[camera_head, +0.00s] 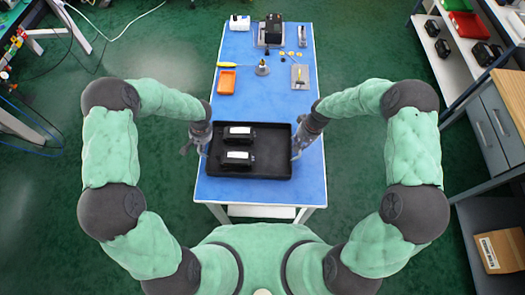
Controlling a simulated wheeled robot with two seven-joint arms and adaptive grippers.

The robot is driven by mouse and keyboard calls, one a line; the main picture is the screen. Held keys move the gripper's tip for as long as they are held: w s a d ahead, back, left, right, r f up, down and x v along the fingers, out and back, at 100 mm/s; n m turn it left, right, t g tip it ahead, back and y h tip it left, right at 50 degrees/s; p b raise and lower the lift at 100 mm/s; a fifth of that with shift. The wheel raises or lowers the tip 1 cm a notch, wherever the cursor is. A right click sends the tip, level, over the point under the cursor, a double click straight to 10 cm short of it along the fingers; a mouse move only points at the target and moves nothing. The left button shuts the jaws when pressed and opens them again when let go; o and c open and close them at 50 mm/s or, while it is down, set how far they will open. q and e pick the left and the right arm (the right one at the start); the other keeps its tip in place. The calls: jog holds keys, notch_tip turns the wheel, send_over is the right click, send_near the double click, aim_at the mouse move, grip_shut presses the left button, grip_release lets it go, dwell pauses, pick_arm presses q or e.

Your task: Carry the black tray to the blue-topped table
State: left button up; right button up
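The black tray (265,171) is a shallow rectangular box over the near end of the blue-topped table (231,190). I cannot tell whether it rests on the top or is held just above it. Two black devices with white labels, an upper one (239,134) and a lower one (237,157), lie in its left half. My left gripper (200,152) is at the tray's left wall and my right gripper (297,154) is at its right wall. Both point down at the rim. The fingertips are small and partly hidden, so their closure on the walls is unclear.
Farther up the table are an orange bin (226,81), a yellow-handled screwdriver (228,64), a metal part (262,68), a plate (300,76) and a black device on a stand (272,30). A shelf (452,62) and a grey drawer cabinet (492,125) stand right.

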pick_arm(q)
jog(key=shift+r, duration=0.1)
pick_arm(e)
jog(key=shift+r, duration=0.15)
pick_arm(q)
jog(key=v, duration=1.2)
pick_arm(e)
jog(key=r, duration=0.4)
jog(key=d+r, duration=0.1)
jog(key=r, duration=0.2)
jog(key=d+r, duration=0.1)
jog(key=r, duration=0.3)
jog(key=shift+d+r, duration=0.15)
jog(key=shift+r, duration=0.15)
jog(key=shift+s, duration=0.1)
